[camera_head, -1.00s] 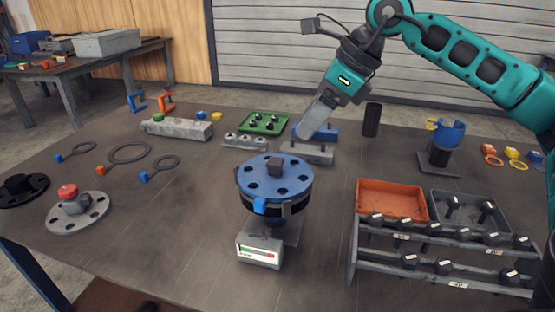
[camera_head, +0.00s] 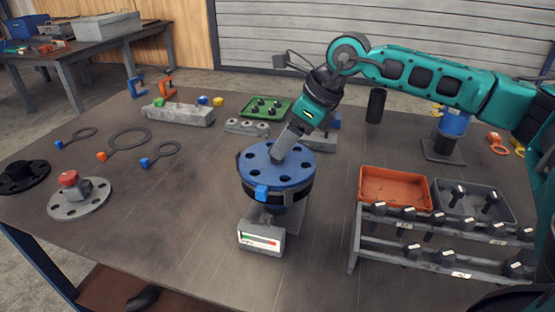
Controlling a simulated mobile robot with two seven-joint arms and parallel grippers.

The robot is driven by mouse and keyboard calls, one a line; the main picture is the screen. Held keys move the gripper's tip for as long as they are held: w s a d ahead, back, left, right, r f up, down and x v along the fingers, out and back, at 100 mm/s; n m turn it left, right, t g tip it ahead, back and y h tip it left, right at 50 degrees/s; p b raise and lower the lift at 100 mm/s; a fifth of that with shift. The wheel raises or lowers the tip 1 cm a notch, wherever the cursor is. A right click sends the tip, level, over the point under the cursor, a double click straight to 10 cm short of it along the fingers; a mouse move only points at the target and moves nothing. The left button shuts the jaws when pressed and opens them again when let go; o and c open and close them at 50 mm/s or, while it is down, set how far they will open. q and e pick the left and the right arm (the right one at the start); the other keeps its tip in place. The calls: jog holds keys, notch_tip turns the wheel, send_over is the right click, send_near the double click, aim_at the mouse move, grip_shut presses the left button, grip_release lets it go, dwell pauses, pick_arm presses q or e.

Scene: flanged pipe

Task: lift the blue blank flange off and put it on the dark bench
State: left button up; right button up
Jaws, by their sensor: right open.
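The blue blank flange (camera_head: 262,175) lies flat on top of the pipe stand in the middle of the dark bench (camera_head: 170,235). It is a round disc with several bolt holes and a blue tab at its front edge. My right gripper (camera_head: 279,157) points down at the flange's centre, where the dark square knob stood in view earlier. The knob is now hidden behind the fingers. The jaws are open; I cannot tell whether they touch the knob. My left gripper is not in view.
A grey box with a coloured gauge (camera_head: 261,238) stands in front of the pipe. An orange tray (camera_head: 394,187) and a rack of black-headed bolts (camera_head: 440,240) stand at right. A grey flange with a red knob (camera_head: 80,198) lies left. The bench's front left is bare.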

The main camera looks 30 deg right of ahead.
jog(key=shift+x, duration=1.2)
grip_shut()
jog(key=shift+r, duration=0.1)
